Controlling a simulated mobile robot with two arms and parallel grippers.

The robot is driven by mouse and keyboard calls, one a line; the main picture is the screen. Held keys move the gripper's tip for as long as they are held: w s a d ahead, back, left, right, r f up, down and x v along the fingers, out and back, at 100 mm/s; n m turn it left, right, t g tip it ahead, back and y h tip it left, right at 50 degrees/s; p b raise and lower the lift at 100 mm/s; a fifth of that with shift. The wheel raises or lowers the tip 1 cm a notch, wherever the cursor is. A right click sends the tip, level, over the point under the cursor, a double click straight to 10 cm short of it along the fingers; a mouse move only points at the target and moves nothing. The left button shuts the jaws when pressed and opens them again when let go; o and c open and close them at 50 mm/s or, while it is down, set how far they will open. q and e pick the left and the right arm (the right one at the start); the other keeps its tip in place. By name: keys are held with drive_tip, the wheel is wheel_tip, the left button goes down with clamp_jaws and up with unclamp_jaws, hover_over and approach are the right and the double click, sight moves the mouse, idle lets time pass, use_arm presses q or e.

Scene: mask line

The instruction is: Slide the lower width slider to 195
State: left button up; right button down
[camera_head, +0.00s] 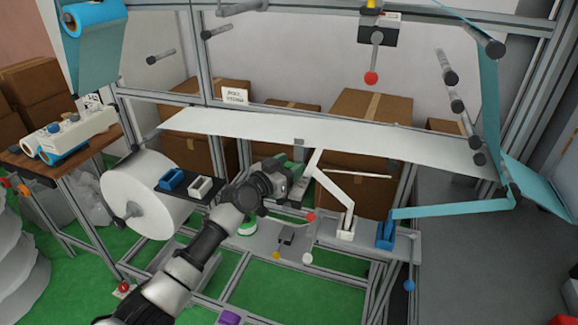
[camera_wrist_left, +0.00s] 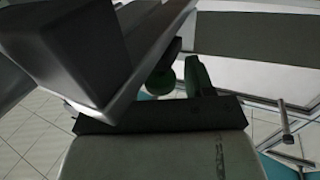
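My left gripper (camera_head: 297,183) is at the middle of the machine, just below the long white sheet (camera_head: 240,126). A green part (camera_head: 283,158) shows right behind it. In the left wrist view a round green knob (camera_wrist_left: 160,80) and a second green piece (camera_wrist_left: 195,76) sit close beyond a dark edge. A large dark bar hides much of that view. I cannot tell which part is the lower width slider, nor read any scale or the value 195. Whether my left fingers touch the green part is hidden. My right gripper is not in view.
A white roll (camera_head: 146,194) is at the left, beside a blue block (camera_head: 172,180) and a white block (camera_head: 200,187). A white arm (camera_head: 336,187) and a blue bracket (camera_head: 386,234) stand right of my gripper. Cardboard boxes (camera_head: 372,107) are behind the frame.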

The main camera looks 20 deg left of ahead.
use_arm(q)
clamp_jaws()
drive_tip(key=shift+s+p, duration=0.5)
drive_tip(key=shift+s, duration=0.7)
drive_tip(key=shift+w+f, duration=0.1)
drive_tip(key=shift+f, duration=0.05)
drive_tip(key=shift+c, duration=1.5)
unclamp_jaws()
drive_tip(key=o, duration=0.4)
drive_tip(key=shift+a, duration=0.1)
drive_tip(key=shift+s, duration=0.2)
drive_tip(key=shift+b+v, duration=0.8)
drive_tip(key=shift+v, duration=4.65)
